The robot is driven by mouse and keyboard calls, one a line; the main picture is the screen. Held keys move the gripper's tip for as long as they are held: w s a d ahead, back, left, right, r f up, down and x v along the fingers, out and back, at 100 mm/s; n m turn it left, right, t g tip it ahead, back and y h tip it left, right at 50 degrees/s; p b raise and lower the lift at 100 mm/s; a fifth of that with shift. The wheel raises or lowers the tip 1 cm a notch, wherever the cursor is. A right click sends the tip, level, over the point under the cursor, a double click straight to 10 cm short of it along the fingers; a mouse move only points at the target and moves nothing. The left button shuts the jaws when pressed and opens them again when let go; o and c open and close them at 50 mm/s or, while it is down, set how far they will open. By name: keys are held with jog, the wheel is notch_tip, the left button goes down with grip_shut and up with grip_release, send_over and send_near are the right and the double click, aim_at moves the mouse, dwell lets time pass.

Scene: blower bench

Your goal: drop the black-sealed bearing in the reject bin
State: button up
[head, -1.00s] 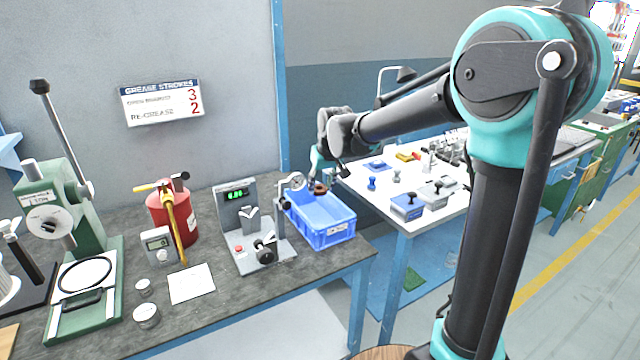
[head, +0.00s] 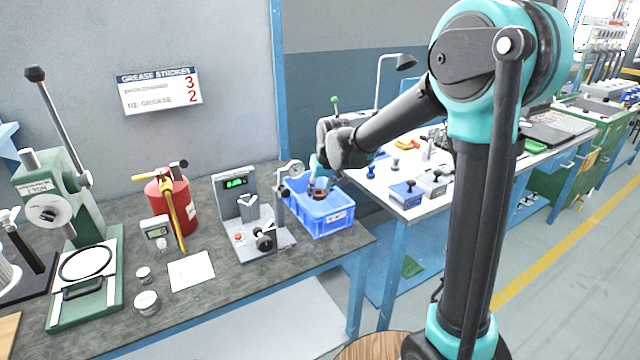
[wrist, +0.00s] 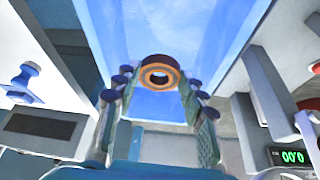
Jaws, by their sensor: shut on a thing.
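The blue bin (head: 328,224) stands at the right end of the dark bench, with a small white label on its front that I cannot read. My gripper (head: 319,188) points down over it, its fingertips overlapping the bin's opening. In the wrist view my gripper (wrist: 158,82) is shut on a ring-shaped bearing (wrist: 160,63), dark on its outside with an orange-brown ring on its face. The blue bin (wrist: 208,25) fills the background behind the bearing. Whether the bearing touches the bin floor, I cannot tell. The bearing's seal colour is not clear.
A grey gauge stand with a green display (head: 236,184) and a dial gauge stand close left of the bin. A red grease can (head: 172,203) and a green press (head: 75,215) are further left. A white table (head: 385,190) lies to the right.

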jog(key=shift+f, duration=3.2)
jog(key=o, duration=1.3)
jog(key=v, duration=1.2)
